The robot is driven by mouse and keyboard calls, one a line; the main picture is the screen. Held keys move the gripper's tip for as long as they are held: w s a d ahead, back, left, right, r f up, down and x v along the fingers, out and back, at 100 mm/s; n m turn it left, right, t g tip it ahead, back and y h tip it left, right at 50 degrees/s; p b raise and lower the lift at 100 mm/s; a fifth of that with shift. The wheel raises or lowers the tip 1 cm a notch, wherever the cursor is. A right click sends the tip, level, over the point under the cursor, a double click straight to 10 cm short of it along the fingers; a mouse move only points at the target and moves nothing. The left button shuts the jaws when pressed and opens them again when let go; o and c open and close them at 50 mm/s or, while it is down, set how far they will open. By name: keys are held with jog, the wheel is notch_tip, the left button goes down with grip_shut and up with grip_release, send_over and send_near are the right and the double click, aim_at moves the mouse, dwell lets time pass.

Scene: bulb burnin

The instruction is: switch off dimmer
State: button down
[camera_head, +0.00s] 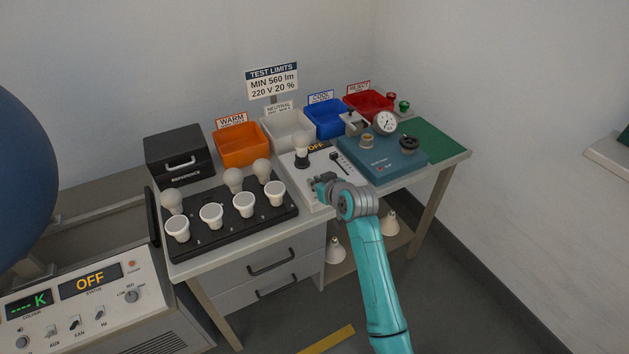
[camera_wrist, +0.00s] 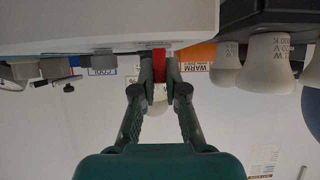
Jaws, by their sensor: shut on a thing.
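The dimmer is a white box (camera_head: 302,179) on the bench. Its small display (camera_head: 316,146) reads OFF, and a black slider track (camera_head: 341,161) runs along its top. A white bulb (camera_head: 301,141) stands upright in a dark socket at its back. My gripper (camera_head: 320,183) is at the box's front part. In the wrist view my gripper (camera_wrist: 160,72) is shut on a small red part (camera_wrist: 159,60), close by the white box (camera_wrist: 90,25). The red part is hidden in the head view, and I cannot tell its position.
A black rack (camera_head: 240,217) with several bulbs is left of the dimmer. A blue-grey tester (camera_head: 385,165) with a gauge is right. Orange (camera_head: 240,155), white (camera_head: 286,140), blue (camera_head: 327,128) and red (camera_head: 367,106) bins stand behind. The green mat (camera_head: 440,143) is clear.

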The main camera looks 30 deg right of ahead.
jog(key=shift+s+f+t, duration=0.15)
jog(key=shift+s+t, duration=0.15)
jog(key=shift+t, duration=0.65)
jog(key=shift+s+f+t, duration=0.15)
jog(key=shift+s+t, duration=0.1)
jog(key=shift+t, duration=0.7)
jog(key=c, duration=1.2)
grip_release()
jog(key=shift+s, duration=0.1)
jog(key=s+r, duration=0.1)
jog(key=s, duration=1)
jog(key=shift+s+d+r, duration=0.25)
jog(key=shift+s, duration=0.15)
